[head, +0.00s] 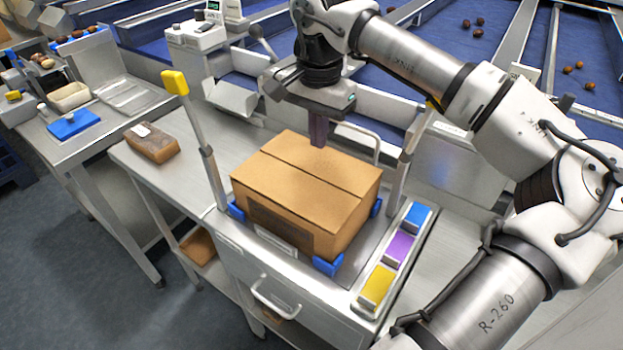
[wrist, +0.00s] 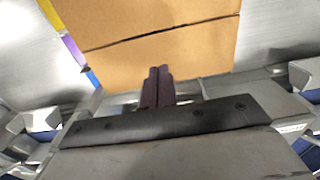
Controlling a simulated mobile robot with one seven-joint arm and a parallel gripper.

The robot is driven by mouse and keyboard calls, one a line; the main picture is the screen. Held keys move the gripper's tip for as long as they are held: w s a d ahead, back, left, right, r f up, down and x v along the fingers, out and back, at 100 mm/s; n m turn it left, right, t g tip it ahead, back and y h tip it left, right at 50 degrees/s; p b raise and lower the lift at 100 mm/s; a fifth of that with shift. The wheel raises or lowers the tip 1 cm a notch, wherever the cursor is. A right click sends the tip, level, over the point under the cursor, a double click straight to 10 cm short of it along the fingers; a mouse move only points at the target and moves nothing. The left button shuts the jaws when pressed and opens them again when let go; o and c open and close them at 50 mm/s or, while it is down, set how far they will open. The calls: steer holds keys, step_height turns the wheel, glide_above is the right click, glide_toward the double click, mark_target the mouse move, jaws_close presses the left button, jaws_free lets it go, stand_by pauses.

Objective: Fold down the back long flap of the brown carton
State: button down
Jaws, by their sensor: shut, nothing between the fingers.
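The brown carton (head: 305,215) stands upright between blue corner holders on the metal bench. Its top looks covered by two long flaps that lie about flat, with a thin dark seam between them. The back long flap (head: 325,157) is on the far side of the seam. The front long flap (head: 287,182) is on the near side. My gripper (head: 319,143) is shut and empty, pointing down at the back flap near its far edge. In the wrist view its dark fingers (wrist: 158,88) are together over the carton's edge; whether they touch the flap I cannot tell.
Posts stand beside the carton, one with a yellow top (head: 175,83). A strip with blue, purple and yellow blocks (head: 400,250) lies to the right. A brown packet (head: 152,143) lies at the bench's left. Blue sorting belts are behind.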

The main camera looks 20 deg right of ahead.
step_height(320, 180, up, 8)
steer(key=p, duration=0.5)
steer(key=shift+f, duration=0.15)
steer(key=shift+s, duration=0.1)
